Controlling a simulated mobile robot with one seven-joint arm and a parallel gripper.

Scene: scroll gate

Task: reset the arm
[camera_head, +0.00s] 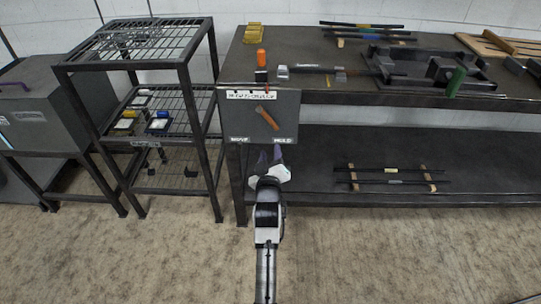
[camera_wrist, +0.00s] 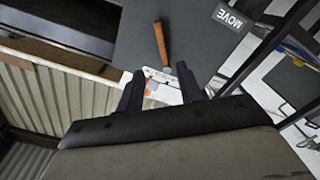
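My gripper (camera_head: 270,158) is in front of the workbench, just below the grey panel on its front left corner. In the wrist view my gripper (camera_wrist: 163,88) shows two dark fingers standing apart with nothing held between them. A brown-orange lever handle (camera_head: 267,118) is on the grey panel (camera_head: 285,133), tilted, above the fingertips and apart from them. In the wrist view the handle (camera_wrist: 160,42) lies beyond the gap between the fingers. Labels on the panel include "MOVE" (camera_wrist: 228,14); the other lettering is too small to read surely.
The workbench (camera_head: 500,102) carries a dark fixture (camera_head: 385,68), an orange piece (camera_head: 261,58), yellow blocks (camera_head: 252,33) and rods. Its lower shelf (camera_head: 310,178) holds rods on wooden supports. A black wire rack (camera_head: 187,75) stands close on the left. The floor in front is clear.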

